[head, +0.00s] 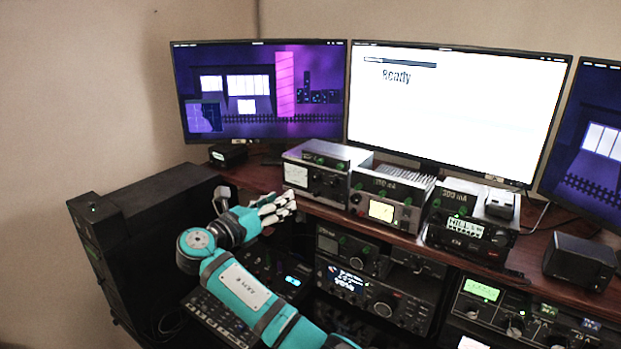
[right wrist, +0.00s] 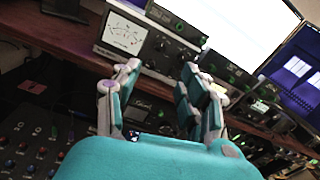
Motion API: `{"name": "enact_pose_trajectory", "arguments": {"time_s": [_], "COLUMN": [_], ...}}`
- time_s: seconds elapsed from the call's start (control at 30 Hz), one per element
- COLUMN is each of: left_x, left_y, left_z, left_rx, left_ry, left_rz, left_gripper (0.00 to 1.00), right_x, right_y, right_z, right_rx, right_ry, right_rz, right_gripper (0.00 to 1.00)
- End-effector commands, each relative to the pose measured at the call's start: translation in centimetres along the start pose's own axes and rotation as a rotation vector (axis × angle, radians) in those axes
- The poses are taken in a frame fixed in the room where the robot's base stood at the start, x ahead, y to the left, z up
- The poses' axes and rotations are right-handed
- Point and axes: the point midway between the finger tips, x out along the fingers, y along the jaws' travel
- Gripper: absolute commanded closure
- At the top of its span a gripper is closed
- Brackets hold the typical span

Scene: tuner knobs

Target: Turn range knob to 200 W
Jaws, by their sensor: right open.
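A silver-fronted unit (head: 323,184) with a white analog meter and small dark knobs sits on the desk shelf below the left monitor. It also shows in the right wrist view (right wrist: 98,45), its meter at left and knobs to the right. I cannot tell which knob is the range knob or read its setting. My right gripper (head: 286,207) is in front of and below this unit's left part, apart from it. In the right wrist view its fingers (right wrist: 160,95) are spread and empty. My left gripper is not in view.
A unit with a lit yellow meter (head: 380,211) stands to the right, then a radio with a lit display (head: 466,229). More radios (head: 368,294) fill the space below the shelf. A black cabinet (head: 150,250) stands at left. The middle monitor (head: 455,115) reads "Ready".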

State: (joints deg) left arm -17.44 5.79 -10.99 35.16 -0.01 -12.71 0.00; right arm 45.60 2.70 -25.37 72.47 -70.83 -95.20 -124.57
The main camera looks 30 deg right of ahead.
Motion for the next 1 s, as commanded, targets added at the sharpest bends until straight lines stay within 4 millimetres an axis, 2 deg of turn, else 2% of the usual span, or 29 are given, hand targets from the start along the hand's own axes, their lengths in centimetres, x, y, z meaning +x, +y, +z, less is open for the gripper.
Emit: {"name": "enact_pose_trajectory", "arguments": {"time_s": [0.03,0.1,0.3,0.4,0.5,0.7,1.0], "left_x": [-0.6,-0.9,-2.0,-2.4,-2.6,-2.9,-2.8], "left_y": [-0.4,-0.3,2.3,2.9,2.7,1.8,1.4], "left_z": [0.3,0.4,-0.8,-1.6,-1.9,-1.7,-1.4], "left_rx": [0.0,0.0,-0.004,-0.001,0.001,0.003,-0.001], "left_ry": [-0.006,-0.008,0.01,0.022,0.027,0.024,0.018], "left_rz": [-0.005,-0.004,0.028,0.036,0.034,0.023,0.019], "left_gripper": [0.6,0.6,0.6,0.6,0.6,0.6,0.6], "right_x": [1.4,2.9,7.2,9.1,10.5,12.0,12.2], "right_y": [-0.2,-0.1,-0.2,-0.1,-0.1,0.0,0.0], "right_z": [0.3,0.3,0.2,0.2,0.1,0.0,-0.1], "right_rx": [-0.002,-0.002,0.0,0.0,-0.001,0.001,0.002], "right_ry": [-0.002,-0.001,0.001,0.0,0.001,0.0,0.001], "right_rz": [-0.005,-0.004,-0.004,-0.003,-0.001,0.0,0.001], "right_gripper": [0.57,0.57,0.57,0.57,0.57,0.57,0.57]}}
